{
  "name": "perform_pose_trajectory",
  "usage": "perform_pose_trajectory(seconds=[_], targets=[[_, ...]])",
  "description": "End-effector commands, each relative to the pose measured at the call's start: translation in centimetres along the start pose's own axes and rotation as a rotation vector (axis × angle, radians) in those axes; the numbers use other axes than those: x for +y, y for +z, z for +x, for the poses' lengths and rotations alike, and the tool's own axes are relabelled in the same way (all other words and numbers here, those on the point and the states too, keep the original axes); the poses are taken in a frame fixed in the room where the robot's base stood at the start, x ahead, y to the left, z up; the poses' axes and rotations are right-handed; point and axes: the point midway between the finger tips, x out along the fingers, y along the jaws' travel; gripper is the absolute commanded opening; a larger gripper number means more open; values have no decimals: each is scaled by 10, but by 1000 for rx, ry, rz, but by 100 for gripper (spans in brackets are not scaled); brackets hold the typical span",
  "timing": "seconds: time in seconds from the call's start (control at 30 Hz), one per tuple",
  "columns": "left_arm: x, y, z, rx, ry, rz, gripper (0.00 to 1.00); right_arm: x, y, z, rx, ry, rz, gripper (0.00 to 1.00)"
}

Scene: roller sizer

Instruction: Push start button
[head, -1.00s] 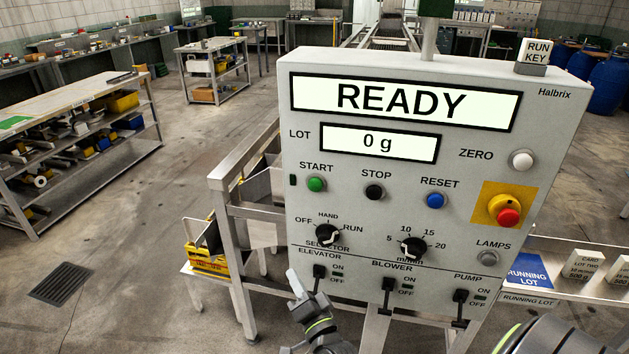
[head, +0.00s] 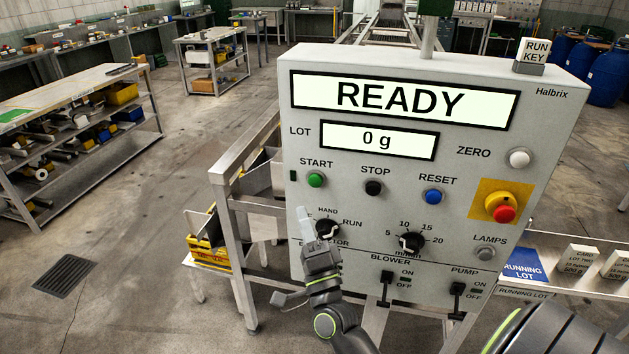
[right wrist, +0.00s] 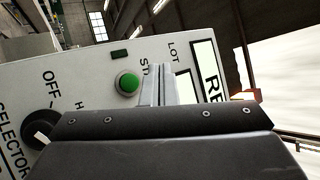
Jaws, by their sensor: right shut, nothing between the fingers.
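The green START button (head: 315,180) is on the left of the grey control panel (head: 470,130), below the lot readout. It also shows in the right wrist view (right wrist: 127,83), just left of the fingers. My right gripper (head: 304,212) is shut and empty, pointing up in front of the panel. In the head view its tips are a little below and left of the START button, apart from it in the picture; their distance from the panel face is hard to tell. The gripper covers part of the selector and the elevator switch. The display reads READY. My left gripper is out of view.
The black STOP button (head: 373,188) and blue RESET button (head: 433,196) are right of START. The selector knob (head: 328,229) is close beside my right gripper. A red emergency button (head: 503,213) is at the right.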

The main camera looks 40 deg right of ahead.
Motion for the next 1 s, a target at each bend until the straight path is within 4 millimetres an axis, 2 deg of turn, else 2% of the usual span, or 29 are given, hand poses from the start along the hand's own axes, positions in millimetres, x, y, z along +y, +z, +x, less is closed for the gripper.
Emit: perform_pose_trajectory(seconds=[0.03, 0.2, 0.5, 1.0], targets=[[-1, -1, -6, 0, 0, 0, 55, 0, -4, 7, -3, -1, -4, 0], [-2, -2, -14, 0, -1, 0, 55, 13, -16, 24, -3, -1, -6, 0], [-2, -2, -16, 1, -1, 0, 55, 34, -34, 47, -2, 0, -2, 0], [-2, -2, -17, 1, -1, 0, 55, 39, -40, 55, 0, 0, -1, 0]])
